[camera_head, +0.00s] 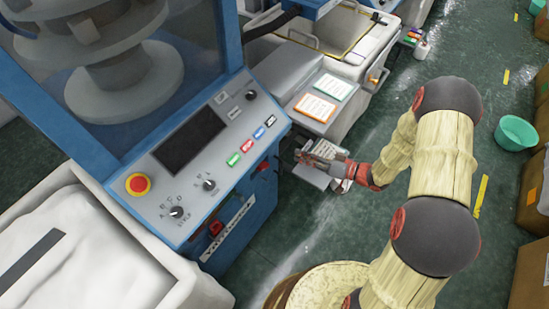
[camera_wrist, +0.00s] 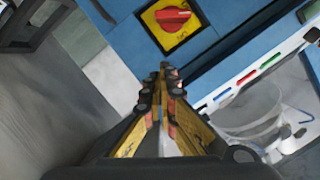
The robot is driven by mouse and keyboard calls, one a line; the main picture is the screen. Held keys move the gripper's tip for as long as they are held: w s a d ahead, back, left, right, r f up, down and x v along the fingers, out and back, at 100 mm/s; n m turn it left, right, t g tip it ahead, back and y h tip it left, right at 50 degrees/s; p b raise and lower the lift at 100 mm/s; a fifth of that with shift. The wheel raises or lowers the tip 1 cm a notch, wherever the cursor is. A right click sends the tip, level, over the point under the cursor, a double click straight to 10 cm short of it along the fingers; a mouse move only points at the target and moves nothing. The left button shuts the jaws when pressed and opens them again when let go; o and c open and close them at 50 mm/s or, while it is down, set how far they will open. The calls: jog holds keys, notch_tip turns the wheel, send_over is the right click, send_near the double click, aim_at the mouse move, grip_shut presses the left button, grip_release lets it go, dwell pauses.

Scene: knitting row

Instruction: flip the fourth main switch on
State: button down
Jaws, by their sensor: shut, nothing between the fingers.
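A red rotary switch knob (camera_wrist: 173,18) on a square yellow plate (camera_wrist: 183,38) is mounted on a blue panel in the wrist view. My gripper (camera_wrist: 167,76) is shut and empty, its fingertips just below the knob in that picture. I see no contact, but the depth of the gap is unclear. In the head view my gripper (camera_head: 308,160) is right of the blue machine's control panel, over a small grey ledge. A red knob (camera_head: 215,228) shows low on this machine's blue front. I cannot tell whether it is the knob seen by the wrist.
The control panel carries a red emergency button (camera_head: 138,184), dials and coloured buttons. A white rail (camera_wrist: 250,77) with coloured marks and a clear container (camera_wrist: 250,112) lie to the right in the wrist view. A tub (camera_head: 515,132) and boxes stand across the green floor.

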aim_at(261, 165)
jog(key=w+a+f+b, duration=0.3)
jog(key=a+f+b, duration=0.2)
jog(key=a, duration=0.5)
jog(key=shift+f, duration=0.25)
jog(key=shift+w+d+f+m+y+p, duration=0.15)
jog(key=shift+f+m+p, duration=0.1)
jog(key=shift+m+p, duration=0.3)
jog(key=shift+d+f+m+y+p, duration=0.1)
jog(key=shift+f+m+y+p, duration=0.1)
jog(key=shift+m+p, duration=0.3)
dwell(0.5)
